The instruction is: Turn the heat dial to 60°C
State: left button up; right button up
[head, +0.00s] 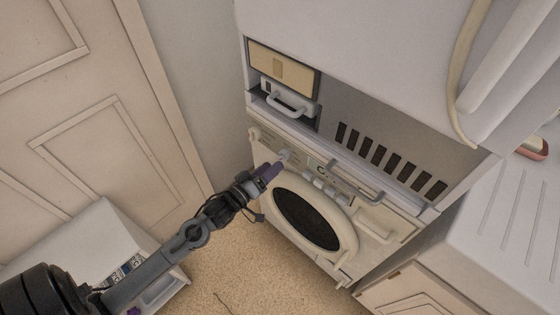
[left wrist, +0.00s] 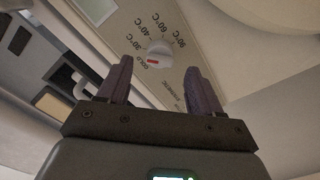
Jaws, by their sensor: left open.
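The heat dial (left wrist: 158,53) is a round white knob on the washing machine's panel. Its red mark lies on the side near the word COLD. My right gripper is not in view.
The round door (head: 307,219) of the machine lies just below my gripper. A handled drawer (head: 286,101) and a dark vent grille (head: 388,155) are above the panel. A white box-like cabinet (head: 75,250) stands at the lower left. The floor (head: 235,270) before the machine is mostly clear.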

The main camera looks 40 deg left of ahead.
aim_at(283, 156)
pick_arm(q)
jog(key=shift+w+d+b, duration=0.1)
jog(key=shift+w+b, duration=0.55)
jog(key=shift+w, duration=1.85)
jog(key=c, duration=1.1)
